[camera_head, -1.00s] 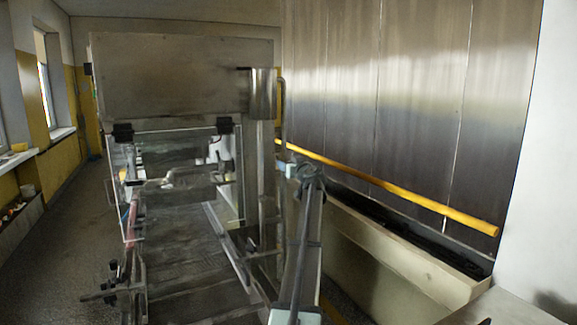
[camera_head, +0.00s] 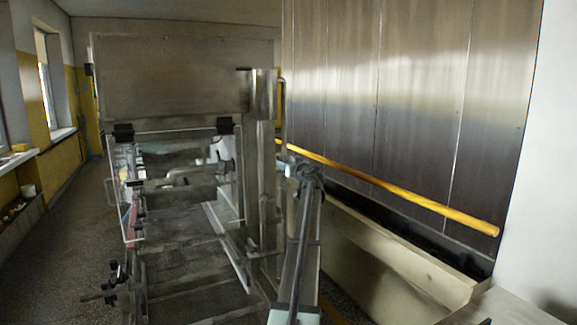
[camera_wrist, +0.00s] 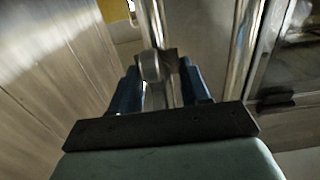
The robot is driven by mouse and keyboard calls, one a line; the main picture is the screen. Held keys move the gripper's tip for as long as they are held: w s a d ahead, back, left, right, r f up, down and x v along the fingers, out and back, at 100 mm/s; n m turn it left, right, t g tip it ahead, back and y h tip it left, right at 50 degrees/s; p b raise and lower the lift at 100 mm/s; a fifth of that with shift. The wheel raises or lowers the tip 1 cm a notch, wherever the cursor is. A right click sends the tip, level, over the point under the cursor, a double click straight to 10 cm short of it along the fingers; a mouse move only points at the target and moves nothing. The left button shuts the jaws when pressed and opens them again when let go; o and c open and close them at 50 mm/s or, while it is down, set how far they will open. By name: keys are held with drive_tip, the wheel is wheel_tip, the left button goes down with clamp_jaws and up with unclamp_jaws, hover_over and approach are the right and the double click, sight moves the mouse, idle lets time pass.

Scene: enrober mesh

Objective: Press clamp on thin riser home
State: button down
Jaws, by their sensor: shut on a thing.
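In the wrist view, a grey metal clamp (camera_wrist: 152,66) sits around the thin riser (camera_wrist: 151,22), a shiny narrow upright pipe. My gripper (camera_wrist: 161,84) is shut on the clamp, with one blue finger on each side of it. The inner faces of the fingers and the lower part of the clamp are partly hidden. In the head view, the thin riser (camera_head: 283,105) stands beside the machine's right post; my own arm hides the gripper and the clamp there.
A thicker shiny pipe (camera_wrist: 243,45) stands right of the thin riser. The enrober machine (camera_head: 180,75) fills the left middle. A yellow rail (camera_head: 400,190) runs along the steel wall panels (camera_head: 420,90) at right, above a pale trough (camera_head: 400,250).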

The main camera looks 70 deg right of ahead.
drive_tip(key=c, duration=0.5)
unclamp_jaws()
drive_tip(key=shift+w+d, duration=0.1)
drive_tip(key=shift+d, duration=0.05)
drive_tip(key=v, duration=1.4)
drive_tip(key=shift+w, duration=0.1)
